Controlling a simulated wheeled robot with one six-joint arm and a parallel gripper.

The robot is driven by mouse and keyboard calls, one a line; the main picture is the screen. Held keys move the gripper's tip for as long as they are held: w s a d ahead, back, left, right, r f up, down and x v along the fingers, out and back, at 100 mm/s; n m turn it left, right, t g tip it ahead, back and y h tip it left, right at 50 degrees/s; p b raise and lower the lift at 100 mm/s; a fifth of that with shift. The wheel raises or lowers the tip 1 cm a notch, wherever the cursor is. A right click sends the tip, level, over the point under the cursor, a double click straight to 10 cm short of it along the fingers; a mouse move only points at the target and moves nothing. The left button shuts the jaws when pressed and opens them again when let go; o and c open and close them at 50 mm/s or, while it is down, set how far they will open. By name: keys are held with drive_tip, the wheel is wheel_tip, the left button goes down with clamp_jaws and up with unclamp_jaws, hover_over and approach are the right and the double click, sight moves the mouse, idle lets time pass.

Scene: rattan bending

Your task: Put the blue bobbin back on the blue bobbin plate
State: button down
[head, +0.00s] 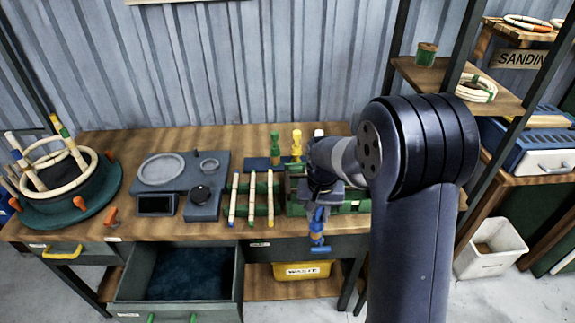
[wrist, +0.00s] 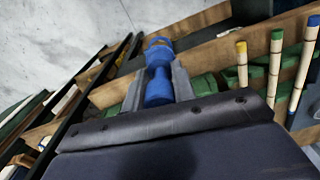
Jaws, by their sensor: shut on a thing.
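The blue bobbin (head: 318,226) is in my gripper (head: 321,205), hanging just in front of the workbench's front edge in the head view. In the wrist view my gripper (wrist: 158,92) has its two fingers on either side of the bobbin (wrist: 158,70), which has an orange-brown spot at its far end. A dark blue flat piece (head: 256,163) lies at the back of the bench by the green and yellow bobbins. I cannot tell whether it is the blue bobbin plate. My arm hides part of the bench there.
A green bobbin (head: 275,147), a yellow bobbin (head: 296,147) and a partly hidden white-topped one stand at the back. Several rods lie on a green rack (head: 262,210) to the left.

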drive_tip(key=w+a+r+m, duration=0.1)
drive_tip(key=w+a+r, duration=0.1)
drive_tip(key=a, duration=0.8)
drive_tip(key=w+a+r+m, duration=0.1)
drive_tip(key=w+a+r, duration=0.2)
drive_tip(key=a, duration=0.8)
wheel_tip(320, 180, up, 2)
drive_tip(key=shift+w+r, duration=0.2)
drive_tip(key=shift+w, duration=0.1)
